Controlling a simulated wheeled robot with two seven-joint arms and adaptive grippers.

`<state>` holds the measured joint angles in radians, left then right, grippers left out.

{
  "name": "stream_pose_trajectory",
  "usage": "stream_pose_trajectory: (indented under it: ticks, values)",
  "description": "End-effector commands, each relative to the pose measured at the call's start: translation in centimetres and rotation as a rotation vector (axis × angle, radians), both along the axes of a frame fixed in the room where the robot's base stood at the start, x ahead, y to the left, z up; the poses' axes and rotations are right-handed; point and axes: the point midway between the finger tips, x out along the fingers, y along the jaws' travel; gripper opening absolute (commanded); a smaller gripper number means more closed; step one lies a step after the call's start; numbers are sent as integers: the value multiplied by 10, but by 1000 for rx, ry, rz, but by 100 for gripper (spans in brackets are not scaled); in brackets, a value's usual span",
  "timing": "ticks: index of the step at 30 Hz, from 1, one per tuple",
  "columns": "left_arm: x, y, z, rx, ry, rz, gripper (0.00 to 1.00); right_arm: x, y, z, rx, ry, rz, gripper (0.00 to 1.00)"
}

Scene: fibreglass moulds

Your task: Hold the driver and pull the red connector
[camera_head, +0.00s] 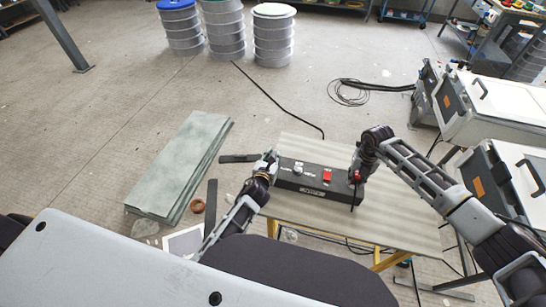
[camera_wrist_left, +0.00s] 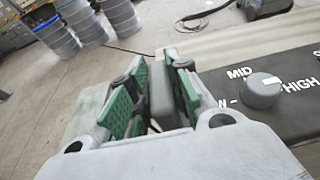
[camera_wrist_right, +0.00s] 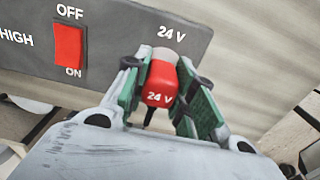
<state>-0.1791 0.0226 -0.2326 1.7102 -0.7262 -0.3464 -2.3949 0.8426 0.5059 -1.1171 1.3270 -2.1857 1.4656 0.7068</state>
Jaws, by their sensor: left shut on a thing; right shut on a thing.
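The driver (camera_head: 311,177) is a long dark box on the small table, with a knob and a red switch on top. My left gripper (camera_head: 271,160) is at its left end; in the left wrist view the green-padded fingers (camera_wrist_left: 160,95) are shut on a dark grey slab-like part at the box's end. The red connector (camera_wrist_right: 160,83), marked 24 V, is at the driver's right end. My right gripper (camera_wrist_right: 163,95) is shut around it, with a green pad on each side. The connector meets a grey piece at the panel edge; I cannot tell how deep it is seated.
The table (camera_head: 395,215) has bare top right of the driver. A greenish slab (camera_head: 180,160) lies on the floor at left. White-lidded machines (camera_head: 500,110) stand at right. Metal drums (camera_head: 273,40) stand at the back. Black cable (camera_head: 350,92) lies on the floor.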

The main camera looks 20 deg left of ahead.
Motion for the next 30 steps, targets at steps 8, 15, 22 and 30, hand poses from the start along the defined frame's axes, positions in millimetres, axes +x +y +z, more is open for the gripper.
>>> stream_pose_trajectory:
  ticks: [8, 15, 22, 30]
  values:
    - [0, 0, -1, 0, 2, -1, 0, 0, 0, 7, 0, -1, 1, 0]
    - [0, 0, -1, -1, 2, 0, 0, 0, 0, 13, -1, 0, 0, 0]
    - [0, 0, -1, 0, 2, 0, 0, 0, 0, 18, -1, -1, -1, 0]
    - [0, 0, -1, 0, 2, 0, 0, 0, 0, 25, 0, -1, -1, 0]
